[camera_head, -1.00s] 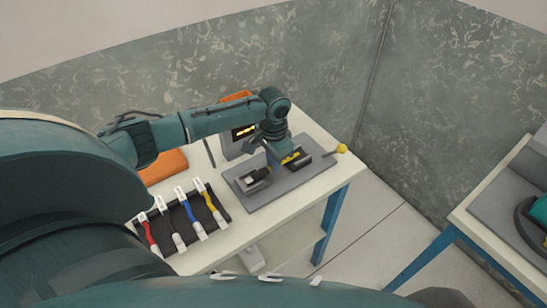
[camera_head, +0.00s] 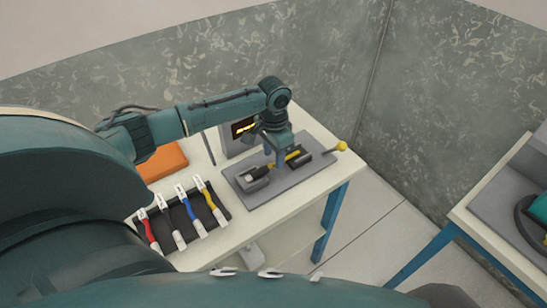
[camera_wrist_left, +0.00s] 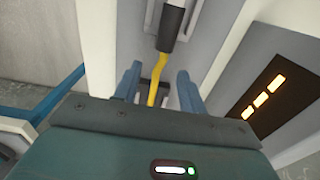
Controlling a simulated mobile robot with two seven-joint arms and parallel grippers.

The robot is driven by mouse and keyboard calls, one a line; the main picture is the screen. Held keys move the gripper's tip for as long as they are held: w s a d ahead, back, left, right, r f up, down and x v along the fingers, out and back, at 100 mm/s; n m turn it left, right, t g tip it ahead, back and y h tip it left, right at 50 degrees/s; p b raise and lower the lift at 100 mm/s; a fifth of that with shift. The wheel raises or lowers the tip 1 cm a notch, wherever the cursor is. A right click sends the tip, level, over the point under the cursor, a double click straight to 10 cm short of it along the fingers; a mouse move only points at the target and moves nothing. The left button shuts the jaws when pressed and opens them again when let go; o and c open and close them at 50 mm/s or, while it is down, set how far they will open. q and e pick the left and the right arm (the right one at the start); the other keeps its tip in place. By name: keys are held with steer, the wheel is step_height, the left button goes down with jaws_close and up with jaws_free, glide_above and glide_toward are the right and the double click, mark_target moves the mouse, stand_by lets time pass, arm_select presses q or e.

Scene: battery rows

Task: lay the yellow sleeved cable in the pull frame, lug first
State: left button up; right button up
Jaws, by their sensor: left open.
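The pull frame (camera_head: 300,178) is a grey plate with dark blocks on the table, and a yellow-knobbed lever (camera_head: 341,146) stands at its right end. My left gripper (camera_head: 276,157) is over the middle of the frame, open, fingers down. In the left wrist view a yellow cable (camera_wrist_left: 157,78) runs between the two spread fingers (camera_wrist_left: 157,84) into a black part (camera_wrist_left: 172,25). A yellow piece (camera_head: 293,155) shows beside the gripper in the head view. The lug end cannot be made out clearly. Another yellow cable (camera_head: 211,200) lies in the rack.
The black rack (camera_head: 228,212) holds red, dark, blue and yellow cables at the front left. An orange bin (camera_head: 165,162) and a grey unit with a lit display (camera_head: 242,127) stand behind. Another table (camera_head: 470,222) is at the far right.

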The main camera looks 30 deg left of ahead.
arm_select(q)
step_height(320, 180, up, 10)
steer(key=s+d+f+m+t+h, duration=0.2)
steer(key=s+d+f, duration=0.8)
steer(key=s+d, duration=0.4)
steer(key=s+a+n+t+y, duration=0.2)
steer(key=s+a+n, duration=0.3)
steer(key=s, duration=0.7)
steer(key=w+d+f+m+t+h, duration=0.1)
steer(key=w+d+f+t+h, duration=0.2)
steer(key=w+d+f+t, duration=0.3)
step_height(320, 180, down, 3)
